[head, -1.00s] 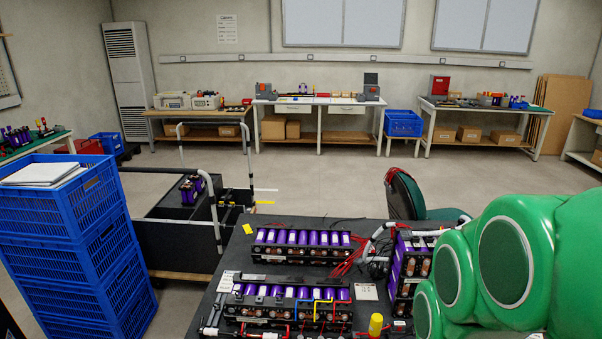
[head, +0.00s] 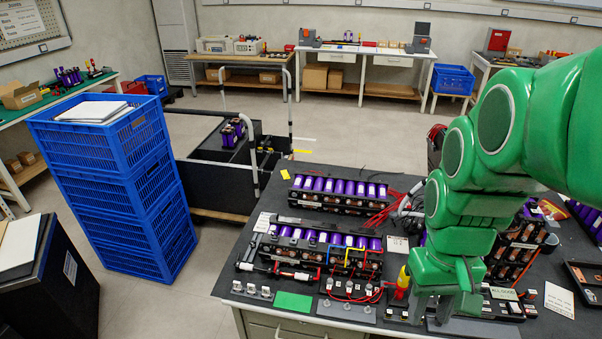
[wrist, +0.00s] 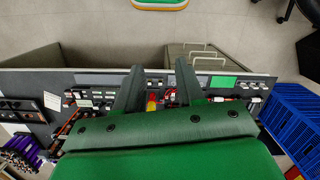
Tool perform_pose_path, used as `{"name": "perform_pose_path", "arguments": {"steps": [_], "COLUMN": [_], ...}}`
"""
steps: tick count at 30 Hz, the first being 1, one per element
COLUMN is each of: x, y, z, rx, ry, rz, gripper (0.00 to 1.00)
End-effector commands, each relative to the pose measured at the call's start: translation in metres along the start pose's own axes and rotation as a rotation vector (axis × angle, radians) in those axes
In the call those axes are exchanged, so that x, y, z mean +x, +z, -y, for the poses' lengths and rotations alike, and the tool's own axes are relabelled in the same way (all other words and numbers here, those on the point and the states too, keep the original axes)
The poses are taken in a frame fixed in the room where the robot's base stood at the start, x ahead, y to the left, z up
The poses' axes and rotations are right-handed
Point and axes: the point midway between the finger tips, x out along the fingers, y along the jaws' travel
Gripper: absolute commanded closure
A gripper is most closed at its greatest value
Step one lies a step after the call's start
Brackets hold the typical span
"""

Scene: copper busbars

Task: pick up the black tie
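I cannot pick out the black tie with certainty; the dark bench top (head: 300,228) is crowded with small dark parts and thin wires. My gripper (head: 445,308) is over the front part of this bench, right of the yellow-handled tool (head: 402,282). Its two green fingers are apart with nothing seen between them. In the wrist view my gripper (wrist: 159,66) also shows open, its fingers pointing toward the bench's front edge. My arm hides part of the bench's right side.
Purple battery modules (head: 338,190) and red wires (head: 385,212) lie on the bench. Small fittings and a green card (head: 293,301) line its front edge.

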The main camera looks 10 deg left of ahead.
Motion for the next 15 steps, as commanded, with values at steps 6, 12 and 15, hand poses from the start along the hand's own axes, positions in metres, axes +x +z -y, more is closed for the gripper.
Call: {"name": "perform_pose_path", "arguments": {"steps": [6, 12, 15], "x": [-0.008, -0.012, -0.011], "y": [-0.056, -0.105, -0.129], "z": [0.007, 0.019, 0.026], "rx": [-0.115, -0.220, -0.274], "ry": [0.013, 0.025, 0.030], "rz": [-0.009, -0.019, -0.020], "gripper": [0.62, 0.62, 0.62]}}
